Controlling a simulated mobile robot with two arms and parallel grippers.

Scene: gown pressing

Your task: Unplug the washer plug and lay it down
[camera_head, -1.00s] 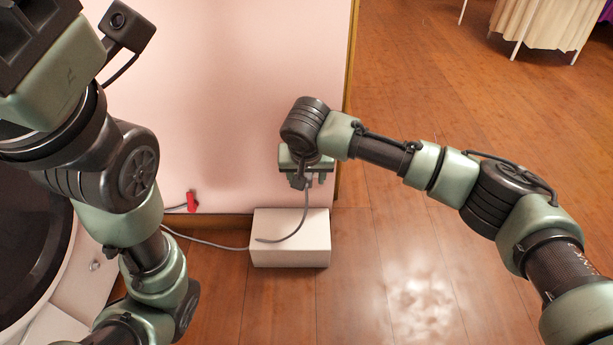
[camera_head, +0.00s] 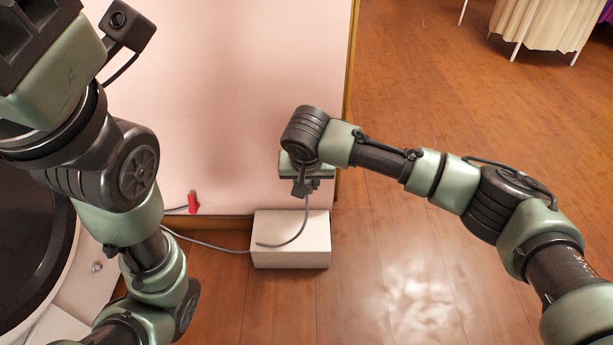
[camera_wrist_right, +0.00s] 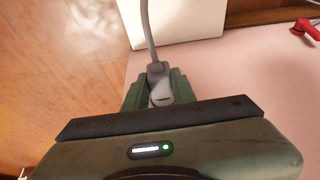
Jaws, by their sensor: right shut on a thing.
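My right gripper (camera_head: 307,187) is at the pink wall, above a white box on the floor. In the right wrist view it is shut on a grey plug (camera_wrist_right: 160,88), which sits between its two green fingers. A grey cable (camera_head: 303,222) hangs from the plug, curves down and shows against the white box. The wrist hides the plug's front, so I cannot tell whether it is in a socket. The washer (camera_head: 66,268), white with a dark round door, stands at the left, partly behind my left arm. My left gripper's fingers are out of view.
The white box (camera_head: 291,245) stands at the foot of the pink wall (camera_head: 240,90). A red plug (camera_head: 193,203) with a cable is left of it, and shows in the wrist view (camera_wrist_right: 305,28). The wooden floor (camera_head: 400,270) to the right is clear. A curtained frame (camera_head: 545,25) stands far off.

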